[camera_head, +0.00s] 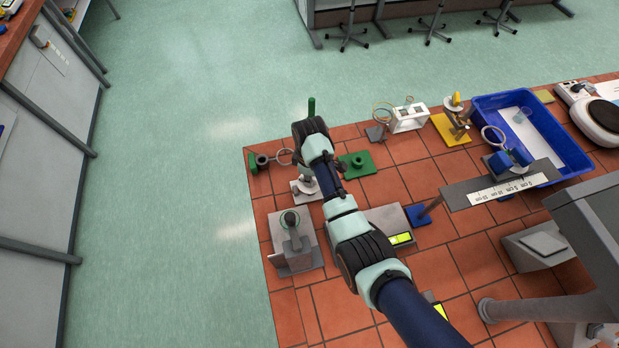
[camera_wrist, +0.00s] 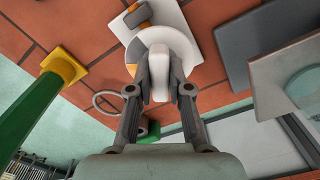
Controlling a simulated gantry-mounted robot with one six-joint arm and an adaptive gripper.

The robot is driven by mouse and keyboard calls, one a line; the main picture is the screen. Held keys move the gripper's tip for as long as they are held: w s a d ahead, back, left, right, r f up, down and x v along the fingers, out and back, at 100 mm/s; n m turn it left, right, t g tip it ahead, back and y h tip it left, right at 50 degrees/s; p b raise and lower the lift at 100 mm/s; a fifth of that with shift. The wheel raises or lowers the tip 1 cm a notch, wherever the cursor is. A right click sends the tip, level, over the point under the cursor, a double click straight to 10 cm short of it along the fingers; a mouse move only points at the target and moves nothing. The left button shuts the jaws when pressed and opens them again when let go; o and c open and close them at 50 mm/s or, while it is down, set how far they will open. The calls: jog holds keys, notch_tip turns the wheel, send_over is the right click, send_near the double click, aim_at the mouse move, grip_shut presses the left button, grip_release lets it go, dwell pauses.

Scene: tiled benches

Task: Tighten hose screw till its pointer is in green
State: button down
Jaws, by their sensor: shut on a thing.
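The hose screw (camera_wrist: 160,78) is a white upright tab in the wrist view, between my two grey fingers. My gripper (camera_wrist: 160,62) is shut on this tab. A white round dial (camera_wrist: 178,38) lies behind it on a white plate (camera_wrist: 190,15); an orange patch (camera_wrist: 132,52) shows at the dial's left edge. The fingers hide part of the dial. I cannot make out the pointer or any green sector. In the head view the white plate (camera_head: 300,195) shows beside my arm, which hides most of the device and my gripper.
A green post (camera_wrist: 30,110) with a yellow collar stands close on the left in the wrist view.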

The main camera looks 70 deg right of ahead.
jog(key=shift+m, duration=0.9)
jog(key=shift+r+m+p, duration=0.15)
jog(key=shift+m+p, duration=0.5)
jog(key=shift+m, duration=0.55)
jog(key=shift+m+p, duration=0.35)
jog(key=shift+m, duration=0.95)
jog(key=shift+m+p, duration=0.55)
jog(key=shift+m, duration=0.05)
jog(key=c, duration=1)
grip_release()
